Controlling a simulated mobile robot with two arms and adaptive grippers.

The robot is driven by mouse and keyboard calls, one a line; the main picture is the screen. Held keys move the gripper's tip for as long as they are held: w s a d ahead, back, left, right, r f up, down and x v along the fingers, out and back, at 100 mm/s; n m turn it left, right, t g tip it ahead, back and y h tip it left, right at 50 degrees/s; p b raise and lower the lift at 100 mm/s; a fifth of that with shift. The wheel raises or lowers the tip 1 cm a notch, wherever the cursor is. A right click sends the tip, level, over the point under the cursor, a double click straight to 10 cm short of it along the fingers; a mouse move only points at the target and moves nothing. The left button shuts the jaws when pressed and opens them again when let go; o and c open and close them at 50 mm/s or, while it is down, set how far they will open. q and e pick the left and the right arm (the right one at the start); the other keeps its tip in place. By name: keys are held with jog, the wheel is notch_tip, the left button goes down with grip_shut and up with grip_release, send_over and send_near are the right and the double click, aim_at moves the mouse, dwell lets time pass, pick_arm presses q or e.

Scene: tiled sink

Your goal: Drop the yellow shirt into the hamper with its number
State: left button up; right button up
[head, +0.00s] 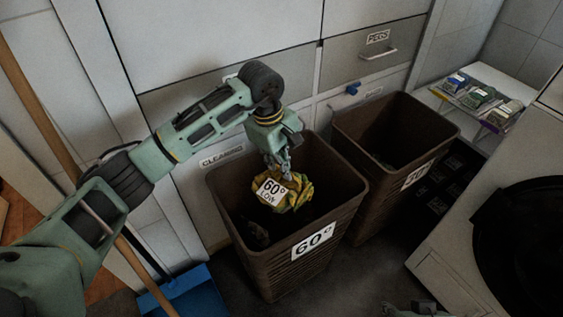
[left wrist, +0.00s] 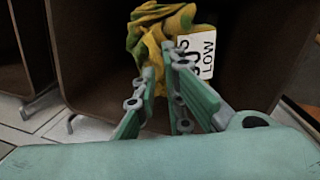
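The yellow shirt (head: 298,194), crumpled, with dark green patches, carries a white tag reading "60° LOW". My left gripper (head: 278,168) is shut on it and holds it hanging within the opening of the brown hamper labelled 60° (head: 268,262). In the left wrist view the shirt (left wrist: 150,32) is pinched between the fingertips (left wrist: 158,62), with its tag at the right. A second brown hamper (head: 372,206) stands to the right, its label partly legible as 30. A small piece of my right gripper (head: 422,307) shows at the bottom edge; its fingers are not clear.
A dark item (head: 254,232) lies inside the 60° hamper. White drawers (head: 230,105) stand behind. A shelf with small boxes (head: 480,97) is at the upper right, a white machine with a dark round door (head: 440,275) at the right. A blue dustpan (head: 190,291) lies at the lower left.

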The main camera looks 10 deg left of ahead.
aim_at(274, 178)
pick_arm(q)
jog(key=o, duration=0.5)
jog(key=shift+c, duration=0.2)
notch_tip(274, 178, up, 12)
jog(key=a, duration=0.1)
jog(key=shift+s+a, duration=0.4)
jog(key=shift+s, duration=0.05)
jog(key=shift+f, duration=0.1)
